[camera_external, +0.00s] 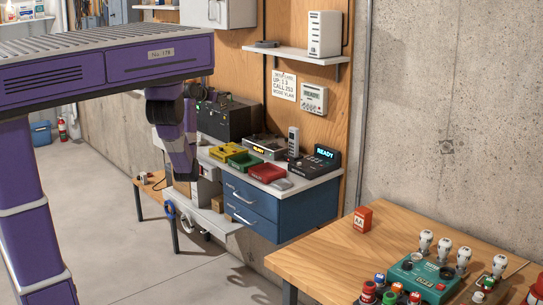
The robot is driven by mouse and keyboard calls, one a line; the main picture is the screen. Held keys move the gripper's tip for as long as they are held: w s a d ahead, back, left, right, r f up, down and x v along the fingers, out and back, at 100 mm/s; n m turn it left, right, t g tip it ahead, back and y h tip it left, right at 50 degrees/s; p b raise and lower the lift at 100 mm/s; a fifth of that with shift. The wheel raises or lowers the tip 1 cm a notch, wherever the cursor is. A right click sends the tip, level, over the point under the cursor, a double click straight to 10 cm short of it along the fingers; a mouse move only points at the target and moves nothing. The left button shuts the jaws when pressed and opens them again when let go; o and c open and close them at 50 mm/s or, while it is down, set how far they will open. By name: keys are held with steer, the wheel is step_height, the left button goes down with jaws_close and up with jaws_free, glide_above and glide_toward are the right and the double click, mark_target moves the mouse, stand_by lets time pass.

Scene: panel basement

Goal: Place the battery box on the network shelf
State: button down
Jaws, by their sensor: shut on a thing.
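A small red box marked AA (362,219), which looks like the battery box, stands upright on the wooden table at the right, near its wall edge. The network shelf (289,53) is the white wall shelf at top centre. A white router-like unit (324,34) stands on its right part and a small dark flat thing (265,43) lies on its left. My purple arm bends down left of the workbench. My gripper (186,190) is low at its end, well away from the AA box. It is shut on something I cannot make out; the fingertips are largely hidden.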

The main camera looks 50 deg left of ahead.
steer(key=s+a+n+y, duration=0.1)
steer(key=s+a, duration=0.2)
steer(key=s, duration=0.1)
steer(key=shift+a+f+b, duration=0.15)
steer(key=shift+f+b, duration=0.25)
steer(key=shift+f, duration=4.55)
steer(key=shift+a+f+b, duration=0.1)
steer(key=shift+f+b, duration=0.25)
steer(key=shift+f, duration=4.6)
steer(key=shift+f, duration=0.15)
steer(key=c, duration=0.9)
jaws_free()
steer(key=shift+s+r, duration=0.1)
steer(key=shift+r, duration=0.1)
steer(key=v, duration=1.2)
steer(key=shift+d+r, duration=0.15)
